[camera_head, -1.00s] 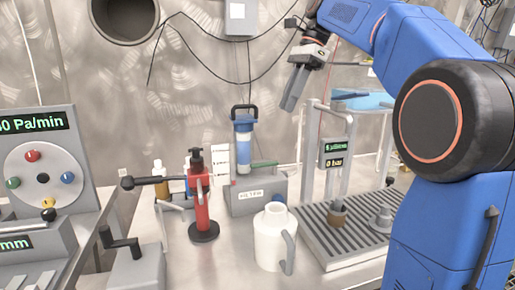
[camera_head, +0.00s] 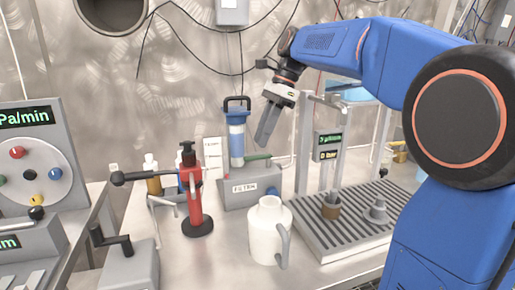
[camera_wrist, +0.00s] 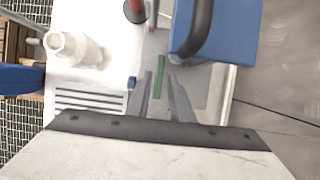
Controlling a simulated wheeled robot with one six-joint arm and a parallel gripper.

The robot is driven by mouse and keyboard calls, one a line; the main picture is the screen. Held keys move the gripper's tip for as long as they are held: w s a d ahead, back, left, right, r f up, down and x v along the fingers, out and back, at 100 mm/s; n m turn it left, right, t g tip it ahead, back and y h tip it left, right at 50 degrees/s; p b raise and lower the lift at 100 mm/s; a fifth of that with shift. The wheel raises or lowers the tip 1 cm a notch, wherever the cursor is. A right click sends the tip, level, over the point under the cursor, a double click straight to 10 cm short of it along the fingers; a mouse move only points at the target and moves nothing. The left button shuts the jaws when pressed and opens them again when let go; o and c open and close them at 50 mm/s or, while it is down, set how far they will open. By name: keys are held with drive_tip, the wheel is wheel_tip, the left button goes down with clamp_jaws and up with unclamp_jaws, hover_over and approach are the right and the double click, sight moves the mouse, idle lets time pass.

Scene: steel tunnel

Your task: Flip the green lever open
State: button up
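The green lever (camera_head: 257,157) sticks out to the right from the top of a grey filter box (camera_head: 240,195), at the foot of a blue-and-white filter cylinder (camera_head: 237,135). My gripper (camera_head: 262,141) points down just above the lever. In the wrist view the lever (camera_wrist: 160,76) shows as a thin green bar between the two spread fingers of my gripper (camera_wrist: 158,82). The gripper is open and empty. I cannot tell exactly how far its tips are above the lever.
A red pump bottle (camera_head: 194,200) stands left of the filter box, and a white jug (camera_head: 266,232) stands in front. A grey grated stand (camera_head: 345,220) with a small display is to the right. The wall is behind.

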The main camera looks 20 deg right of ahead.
sight(254, 156)
drive_tip(key=shift+x, duration=2.1)
clamp_jaws()
drive_tip(key=n+g, duration=0.1)
drive_tip(key=n, duration=0.1)
drive_tip(key=s+n, duration=0.1)
drive_tip(key=n, duration=0.1)
drive_tip(key=shift+s+d+n+g, duration=0.1)
drive_tip(key=shift+s+n+g, duration=0.05)
drive_tip(key=shift+n+g, duration=0.2)
unclamp_jaws()
